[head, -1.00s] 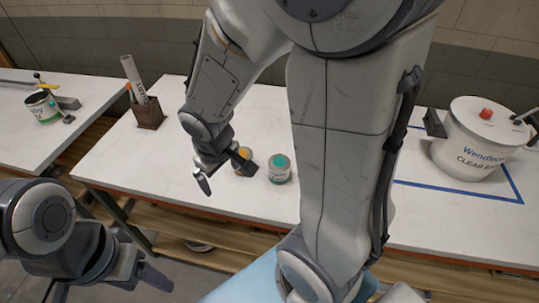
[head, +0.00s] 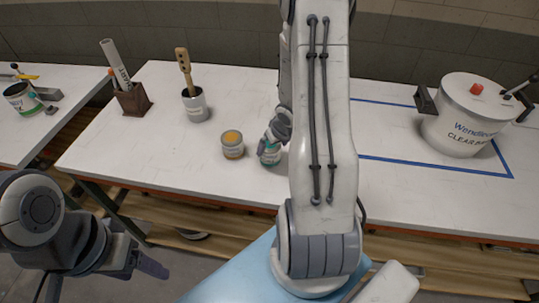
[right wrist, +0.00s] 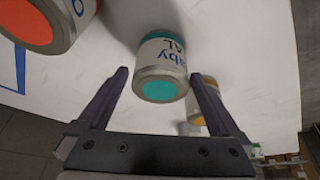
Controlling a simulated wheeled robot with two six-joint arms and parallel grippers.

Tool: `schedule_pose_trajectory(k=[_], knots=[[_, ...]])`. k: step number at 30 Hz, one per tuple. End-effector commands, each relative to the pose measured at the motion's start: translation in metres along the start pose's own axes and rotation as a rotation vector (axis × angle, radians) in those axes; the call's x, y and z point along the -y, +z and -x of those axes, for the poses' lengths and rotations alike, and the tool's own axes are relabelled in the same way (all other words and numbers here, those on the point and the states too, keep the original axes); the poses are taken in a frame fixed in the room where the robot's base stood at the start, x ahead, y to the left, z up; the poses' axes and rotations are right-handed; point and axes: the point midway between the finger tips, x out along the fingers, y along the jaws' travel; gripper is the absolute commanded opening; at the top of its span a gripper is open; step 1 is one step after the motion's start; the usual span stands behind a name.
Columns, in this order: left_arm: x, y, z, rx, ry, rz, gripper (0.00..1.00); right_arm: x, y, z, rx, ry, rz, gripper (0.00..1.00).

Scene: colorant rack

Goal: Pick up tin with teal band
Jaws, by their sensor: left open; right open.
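The tin with the teal band (head: 270,155) stands on the white table, partly hidden by my right gripper (head: 272,140) in the head view. In the right wrist view the teal tin (right wrist: 160,68) shows its teal lid and part of its label. My right gripper (right wrist: 159,75) is open there, with one finger on each side of the tin. I see gaps between the fingers and the tin; how deep it sits between them I cannot tell. My left gripper (head: 100,277) is open and empty, low at the left, off the table's front edge.
A tin with a yellow-orange lid (head: 232,144) stands just left of the teal tin. A tin with an orange-red lid (right wrist: 48,22) shows in the right wrist view. A cup with a brush (head: 195,105), a brown holder (head: 132,100) and a large white bucket (head: 462,125) stand farther off.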

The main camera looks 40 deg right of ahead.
Motion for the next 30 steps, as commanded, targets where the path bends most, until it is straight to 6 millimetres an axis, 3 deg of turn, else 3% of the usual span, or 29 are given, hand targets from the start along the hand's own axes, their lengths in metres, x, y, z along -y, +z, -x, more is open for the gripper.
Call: schedule_pose_trajectory(k=[11,20,21,27,30], knots=[[0.001,0.001,-0.011,0.0,0.0,-0.001,0.67,0.002,-0.01,-0.048,0.002,0.0,0.001,1.0],[0.001,0.001,-0.011,0.0,0.0,-0.001,0.67,0.001,-0.011,-0.053,0.0,0.001,0.001,1.0],[0.001,0.001,-0.011,0.0,0.0,-0.001,0.67,0.001,-0.011,-0.053,0.0,0.001,0.001,0.96],[0.001,0.001,-0.011,0.0,0.0,-0.001,0.67,0.001,-0.011,-0.052,0.0,0.001,0.001,0.23],[0.001,0.001,-0.011,0.0,0.0,0.0,0.67,0.001,-0.011,-0.052,0.0,0.001,0.001,0.23]])
